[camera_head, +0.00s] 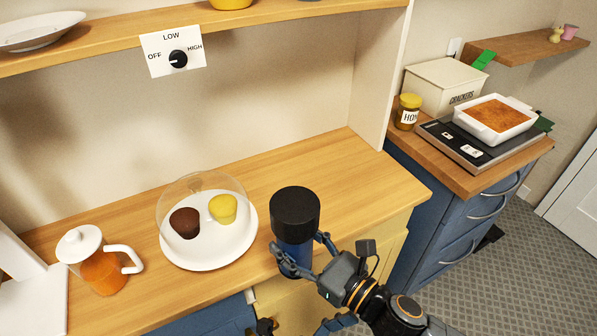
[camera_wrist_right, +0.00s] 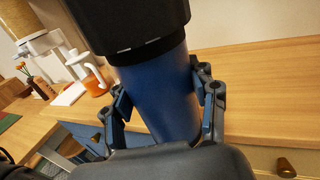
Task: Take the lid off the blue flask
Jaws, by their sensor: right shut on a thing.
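The blue flask (camera_head: 292,256) is upright at the front edge of the wooden counter, with its wide black lid (camera_head: 295,211) on top. My right gripper (camera_head: 302,254) is shut around the blue body below the lid. In the right wrist view the fingers (camera_wrist_right: 165,108) press on both sides of the flask body (camera_wrist_right: 165,95), and the black lid (camera_wrist_right: 130,28) is above them. I cannot tell whether the flask's base touches the counter. Dark parts at the bottom edge of the head view may be my left gripper (camera_head: 335,325); its jaws are not clear.
A white plate (camera_head: 245,250) with two muffins under a clear dome stands left of the flask. A glass teapot (camera_head: 98,265) with orange liquid is further left. A shelf (camera_head: 130,42) with a dial panel (camera_head: 173,52) runs above. Counter right of the flask is clear.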

